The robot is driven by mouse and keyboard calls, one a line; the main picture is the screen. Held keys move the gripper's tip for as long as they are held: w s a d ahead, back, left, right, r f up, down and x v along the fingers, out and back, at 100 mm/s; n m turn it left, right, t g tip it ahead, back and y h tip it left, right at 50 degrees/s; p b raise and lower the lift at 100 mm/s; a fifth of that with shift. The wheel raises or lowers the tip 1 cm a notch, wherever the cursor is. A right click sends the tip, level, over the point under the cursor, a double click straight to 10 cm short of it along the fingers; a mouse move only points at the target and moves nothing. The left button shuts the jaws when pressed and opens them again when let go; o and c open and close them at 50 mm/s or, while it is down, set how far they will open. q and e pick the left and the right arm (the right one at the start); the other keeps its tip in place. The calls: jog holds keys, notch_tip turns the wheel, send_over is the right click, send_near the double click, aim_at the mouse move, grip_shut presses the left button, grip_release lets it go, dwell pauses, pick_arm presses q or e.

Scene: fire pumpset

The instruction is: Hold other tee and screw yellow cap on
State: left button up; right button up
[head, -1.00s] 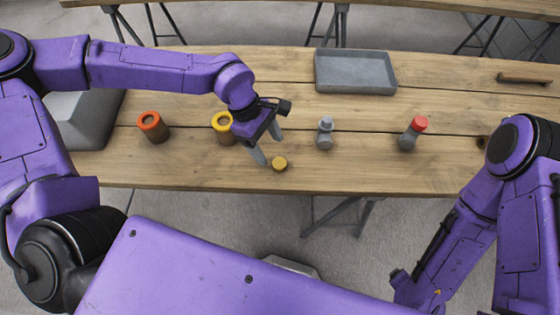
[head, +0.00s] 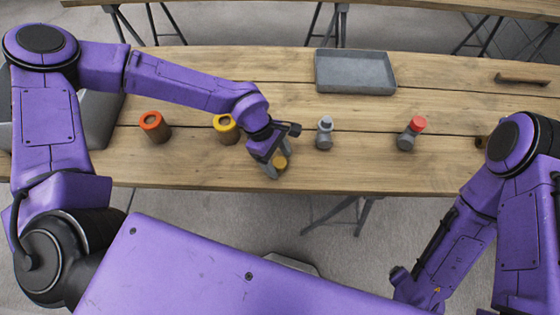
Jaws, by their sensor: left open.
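The yellow cap (head: 280,162) lies on the table near its front edge. My left gripper (head: 279,167) is open, its fingers down around the cap, one finger on each side. Whether the fingers touch the cap cannot be told. A grey tee (head: 324,136) stands to the right of the gripper with no coloured cap. Another grey tee (head: 406,141) farther right carries a red cap (head: 418,124). My right arm is at the right, below the table edge, and its gripper does not show clearly.
A yellow-rimmed holder (head: 226,129) stands just left of my left gripper, and an orange-rimmed holder (head: 153,126) farther left. A grey tray (head: 355,72) lies at the back. A brown bar-like object (head: 524,79) lies at the back right. The table (head: 450,173) is clear at front right.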

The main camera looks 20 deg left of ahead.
pick_arm(q)
jog(key=shift+c, duration=0.3)
jog(key=c, duration=1.1)
jog(key=shift+r, duration=0.1)
